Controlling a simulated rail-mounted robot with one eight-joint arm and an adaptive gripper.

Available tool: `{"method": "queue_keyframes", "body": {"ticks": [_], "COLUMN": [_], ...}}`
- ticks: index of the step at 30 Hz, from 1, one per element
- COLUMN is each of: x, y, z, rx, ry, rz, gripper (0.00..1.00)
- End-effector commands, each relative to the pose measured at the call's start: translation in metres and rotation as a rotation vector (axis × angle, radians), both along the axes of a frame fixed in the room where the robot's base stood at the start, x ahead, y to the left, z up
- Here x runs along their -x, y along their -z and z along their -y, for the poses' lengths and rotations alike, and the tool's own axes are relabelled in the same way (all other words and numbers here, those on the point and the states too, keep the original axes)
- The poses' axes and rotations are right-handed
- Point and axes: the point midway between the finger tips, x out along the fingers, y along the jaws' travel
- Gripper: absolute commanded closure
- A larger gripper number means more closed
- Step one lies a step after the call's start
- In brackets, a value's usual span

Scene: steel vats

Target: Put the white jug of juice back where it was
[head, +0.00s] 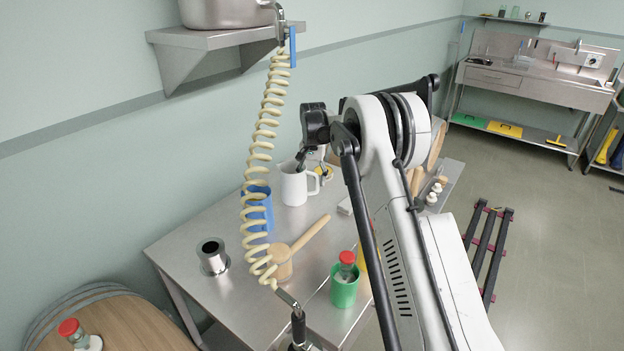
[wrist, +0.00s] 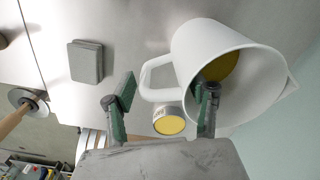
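The white jug (head: 293,188) stands upright on the steel table near the wall, its handle on the right. In the wrist view I look into the jug (wrist: 262,78) from above, and yellow juice (wrist: 222,66) shows inside. My gripper (wrist: 167,92) is open, with its fingers well apart. One finger overlaps the jug's mouth and appears to be inside the rim; the other is outside, beyond the handle (wrist: 150,78). I cannot tell whether either finger touches the jug. In the head view my gripper (head: 308,158) is just above the jug, partly hidden by my arm.
A small can with a yellow top (wrist: 168,122) stands close to the jug. A coiled hose (head: 263,140) hangs in front.

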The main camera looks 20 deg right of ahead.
Motion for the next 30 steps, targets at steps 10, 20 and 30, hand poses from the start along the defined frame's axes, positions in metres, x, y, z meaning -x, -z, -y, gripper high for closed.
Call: {"method": "queue_keyframes", "body": {"ticks": [10, 20, 30], "x": [0.000, 0.000, 0.001], "y": [0.000, -0.042, -0.103], "z": [0.000, 0.000, 0.001], "rx": [0.000, 0.000, 0.000], "ry": [0.000, 0.000, 0.000], "rz": [0.000, 0.000, 0.000], "gripper": [0.35, 0.35, 0.35]}}
